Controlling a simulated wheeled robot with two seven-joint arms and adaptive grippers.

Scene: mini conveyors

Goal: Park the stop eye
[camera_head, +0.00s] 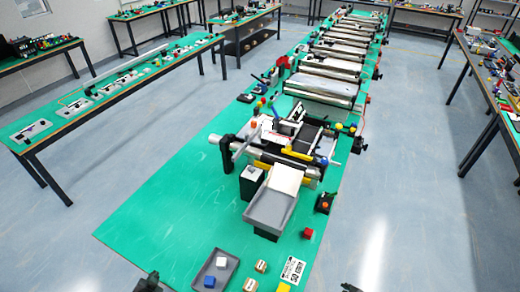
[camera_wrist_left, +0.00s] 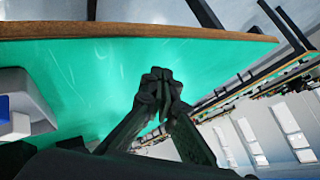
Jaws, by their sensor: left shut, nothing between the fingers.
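A small conveyor with a black belt (camera_head: 309,134) stands on the green table, with knobs, posts and brackets around it. The stop eye is too small to pick out for certain among these fittings. A grey chute (camera_head: 268,209) slopes from the conveyor's near end. My left gripper (camera_head: 149,282) is at the bottom edge of the head view, far from the conveyor. In the left wrist view its fingertips (camera_wrist_left: 163,76) are together and empty, above bare green table. A dark tip of my right gripper (camera_head: 350,287) shows at the bottom edge; its fingers are mostly cut off.
A grey tray (camera_head: 229,281) holds a white cube (camera_head: 222,262) and a blue cube (camera_head: 209,281). Nearby are wooden blocks (camera_head: 261,266), a printed card (camera_head: 292,270), a red cube (camera_head: 308,233) and a black button box (camera_head: 324,203). The table's left part is clear.

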